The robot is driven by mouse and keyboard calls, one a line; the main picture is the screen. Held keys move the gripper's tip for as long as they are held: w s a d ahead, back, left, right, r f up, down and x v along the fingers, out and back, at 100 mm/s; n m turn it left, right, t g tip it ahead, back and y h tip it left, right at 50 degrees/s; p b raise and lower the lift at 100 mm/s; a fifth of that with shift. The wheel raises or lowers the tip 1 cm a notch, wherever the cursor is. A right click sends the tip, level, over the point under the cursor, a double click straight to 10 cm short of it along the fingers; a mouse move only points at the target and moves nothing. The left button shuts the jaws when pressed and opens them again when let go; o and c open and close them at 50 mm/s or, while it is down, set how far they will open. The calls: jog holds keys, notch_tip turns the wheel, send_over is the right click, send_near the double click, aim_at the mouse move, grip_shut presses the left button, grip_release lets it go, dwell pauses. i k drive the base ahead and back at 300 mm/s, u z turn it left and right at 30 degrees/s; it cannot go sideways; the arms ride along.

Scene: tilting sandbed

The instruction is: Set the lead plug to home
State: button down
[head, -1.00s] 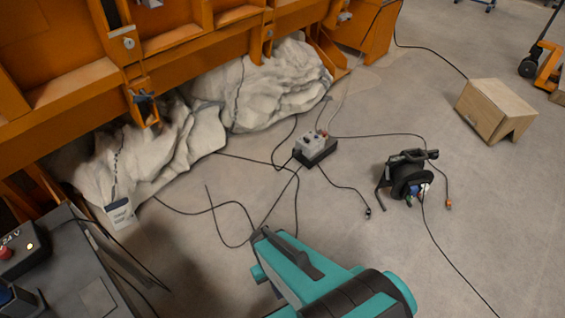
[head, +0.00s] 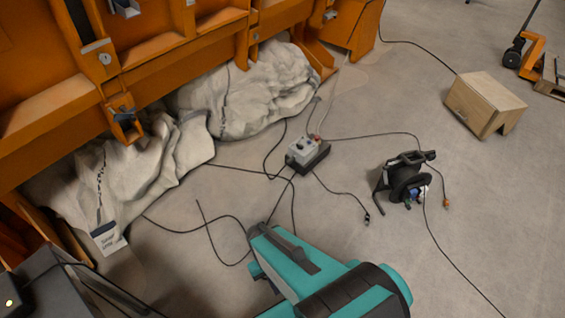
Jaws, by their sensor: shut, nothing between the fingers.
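A black plug (head: 367,217) lies on the floor at the end of a cable from the grey control box (head: 306,153). A plug with an orange end (head: 446,203) lies right of the black cable reel (head: 402,182), on a short cable from it. I cannot tell which of them is the lead plug. My teal arm fills the bottom middle of the head view, over the floor in front of the control box. I cannot make out my gripper's fingers in this view.
An orange steel frame (head: 60,150) with white sacking (head: 250,95) under it lines the left. Loose cables cross the floor. A wooden box (head: 485,103) and an orange pallet truck (head: 530,55) stand at the right. The floor at lower right is mostly clear.

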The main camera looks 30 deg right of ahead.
aim_at(292, 158)
jog(key=u, duration=0.3)
jog(key=i, duration=0.85)
jog(key=u, duration=0.45)
